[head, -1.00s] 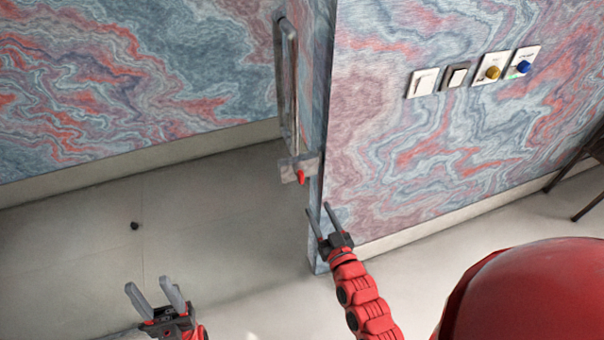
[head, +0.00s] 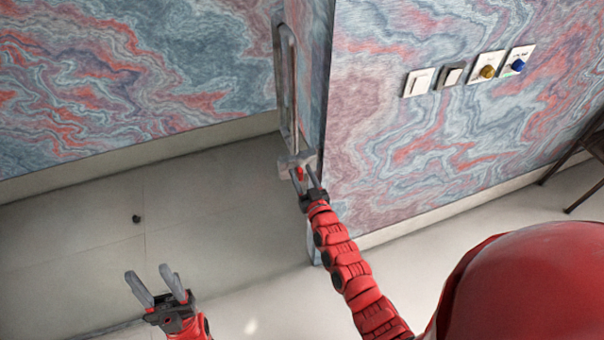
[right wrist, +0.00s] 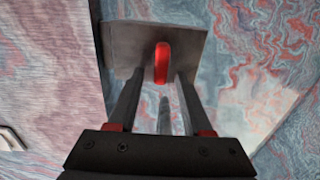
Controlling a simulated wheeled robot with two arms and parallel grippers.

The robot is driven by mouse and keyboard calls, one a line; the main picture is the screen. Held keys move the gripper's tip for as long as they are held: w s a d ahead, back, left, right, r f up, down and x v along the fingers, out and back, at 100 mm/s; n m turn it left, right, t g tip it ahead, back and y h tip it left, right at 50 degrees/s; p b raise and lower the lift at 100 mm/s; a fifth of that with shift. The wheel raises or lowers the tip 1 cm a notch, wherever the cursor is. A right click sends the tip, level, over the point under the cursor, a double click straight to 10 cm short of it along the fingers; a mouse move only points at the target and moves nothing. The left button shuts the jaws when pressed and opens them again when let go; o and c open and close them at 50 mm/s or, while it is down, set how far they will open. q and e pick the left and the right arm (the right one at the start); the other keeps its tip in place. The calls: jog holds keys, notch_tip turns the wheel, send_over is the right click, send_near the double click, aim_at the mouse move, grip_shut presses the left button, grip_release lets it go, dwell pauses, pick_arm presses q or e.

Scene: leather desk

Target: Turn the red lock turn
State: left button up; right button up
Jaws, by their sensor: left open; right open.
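The red lock turn (head: 300,173) sits on a grey metal plate (head: 297,158) below the long door handle on the wall edge. In the right wrist view the red turn (right wrist: 161,63) stands upright on the plate (right wrist: 125,45). My right gripper (head: 303,175) is open, with its fingertips at the plate. In the right wrist view its two fingers (right wrist: 158,85) lie on either side of the turn's lower end, apart from each other. Whether they touch the turn, I cannot tell. My left gripper (head: 156,280) is open and empty, low at the left over the floor.
A long metal handle (head: 287,85) rises above the plate. Several switches and knobs (head: 487,71) are on the right wall. A small dark object (head: 136,219) is on the floor. A dark chair (head: 580,165) stands at the right edge. The floor at left is mostly clear.

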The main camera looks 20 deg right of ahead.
grip_shut()
dwell(0.3)
